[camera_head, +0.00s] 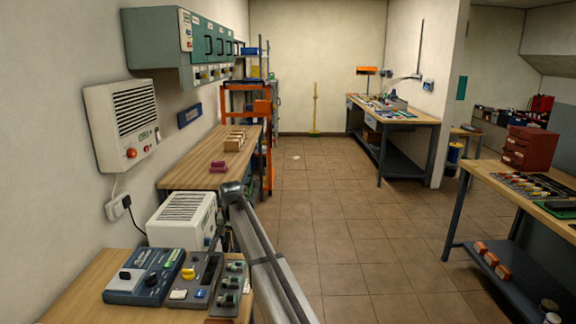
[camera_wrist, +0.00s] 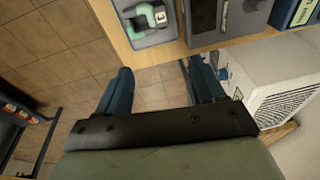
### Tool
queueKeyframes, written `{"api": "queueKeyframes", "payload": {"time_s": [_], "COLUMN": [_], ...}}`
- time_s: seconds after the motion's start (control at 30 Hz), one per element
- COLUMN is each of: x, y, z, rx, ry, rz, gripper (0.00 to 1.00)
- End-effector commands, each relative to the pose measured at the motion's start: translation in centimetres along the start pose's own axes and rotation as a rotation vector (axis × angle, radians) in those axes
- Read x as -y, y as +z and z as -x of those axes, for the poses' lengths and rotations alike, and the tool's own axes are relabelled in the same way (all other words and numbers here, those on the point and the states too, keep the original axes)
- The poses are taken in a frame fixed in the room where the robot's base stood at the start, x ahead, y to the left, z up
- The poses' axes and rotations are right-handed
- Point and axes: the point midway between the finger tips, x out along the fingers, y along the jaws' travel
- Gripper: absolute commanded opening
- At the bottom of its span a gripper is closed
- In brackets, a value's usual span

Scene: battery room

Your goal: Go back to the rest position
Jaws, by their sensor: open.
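My gripper shows in the wrist view (camera_wrist: 163,88) as two dark blue fingers spread wide apart, with only floor and a bench edge seen between and beyond them. Nothing is held. In the head view my grey arm reaches up from the bottom edge, beside the near bench, and its fingers cannot be made out there. The white vented unit (camera_head: 182,220) stands just left of the arm's far end. It also shows close to the right finger in the wrist view (camera_wrist: 282,85).
A blue meter (camera_head: 145,276) and a grey control box (camera_head: 205,280) lie on the near wooden bench (camera_head: 75,297). A longer bench (camera_head: 195,168) continues along the left wall. A workbench (camera_head: 478,180) stands at the right. Tiled floor (camera_head: 350,230) is clear between them.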

Motion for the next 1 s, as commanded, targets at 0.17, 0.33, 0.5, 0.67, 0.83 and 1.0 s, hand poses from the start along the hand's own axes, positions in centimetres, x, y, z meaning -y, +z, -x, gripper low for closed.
{"api": "queueKeyframes", "payload": {"time_s": [0.17, 0.33, 0.5, 0.67, 0.83, 1.0], "x": [-9.9, -16.9, -20.9, -24.4, -28.0, -31.4], "y": [-3.0, -0.8, 4.4, 10.0, 16.4, 23.1], "z": [-5.1, -11.6, -17.6, -22.6, -27.0, -30.7], "rx": [-0.103, -0.106, -0.031, 0.046, 0.129, 0.213], "ry": [-0.013, 0.007, 0.037, 0.062, 0.085, 0.102], "rz": [-0.047, -0.056, -0.045, -0.036, -0.027, -0.018], "gripper": [0.69, 0.69, 0.69, 0.69, 0.69, 0.69]}}
